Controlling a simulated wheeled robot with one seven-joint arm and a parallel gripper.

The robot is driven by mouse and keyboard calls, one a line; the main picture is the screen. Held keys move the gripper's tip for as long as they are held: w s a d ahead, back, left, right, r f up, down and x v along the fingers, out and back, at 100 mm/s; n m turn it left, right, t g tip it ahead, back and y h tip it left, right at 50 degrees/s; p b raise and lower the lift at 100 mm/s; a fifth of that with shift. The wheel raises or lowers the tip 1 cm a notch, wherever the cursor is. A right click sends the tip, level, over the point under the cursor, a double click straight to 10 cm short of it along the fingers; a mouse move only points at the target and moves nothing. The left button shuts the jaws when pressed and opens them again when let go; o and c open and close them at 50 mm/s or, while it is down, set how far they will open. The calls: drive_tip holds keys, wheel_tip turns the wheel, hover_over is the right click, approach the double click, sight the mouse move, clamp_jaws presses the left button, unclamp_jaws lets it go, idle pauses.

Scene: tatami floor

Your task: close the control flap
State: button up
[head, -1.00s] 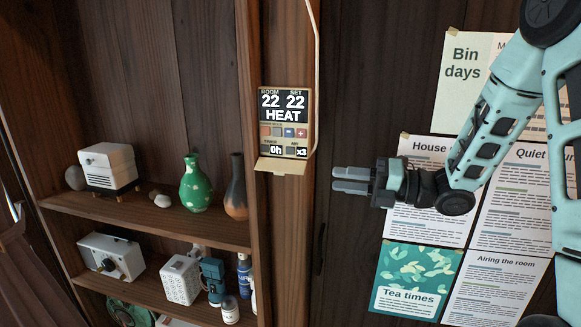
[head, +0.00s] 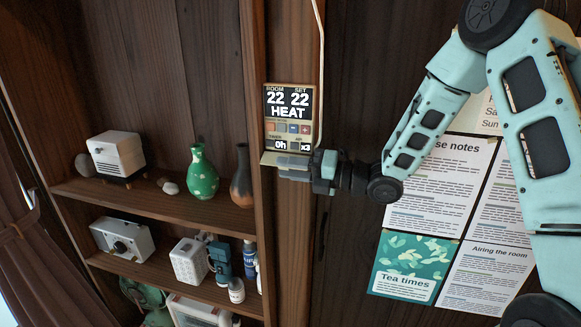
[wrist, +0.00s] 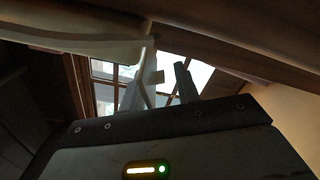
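The wall control panel (head: 289,112) shows ROOM 22, SET 22 and HEAT, with small buttons below. Its tan control flap (head: 269,158) is open, sticking outward from the panel's lower edge. My gripper (head: 286,170) is right at the flap, its fingers just below and in front of it, covering the flap's right part. Whether they touch it I cannot tell. In the wrist view my gripper (wrist: 160,88) shows a gap between its two fingers, with nothing clearly held. A pale slab (wrist: 85,42) crosses the top left there; I cannot tell what it is.
Left of the panel, a wooden shelf (head: 150,208) holds a green vase (head: 202,175), a dark vase (head: 241,180) and a white box-shaped device (head: 116,153). A pale cable (head: 321,60) runs up beside the panel. Paper notices (head: 440,190) cover the wall at right.

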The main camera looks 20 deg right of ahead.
drive_tip(key=shift+c, duration=0.3)
clamp_jaws()
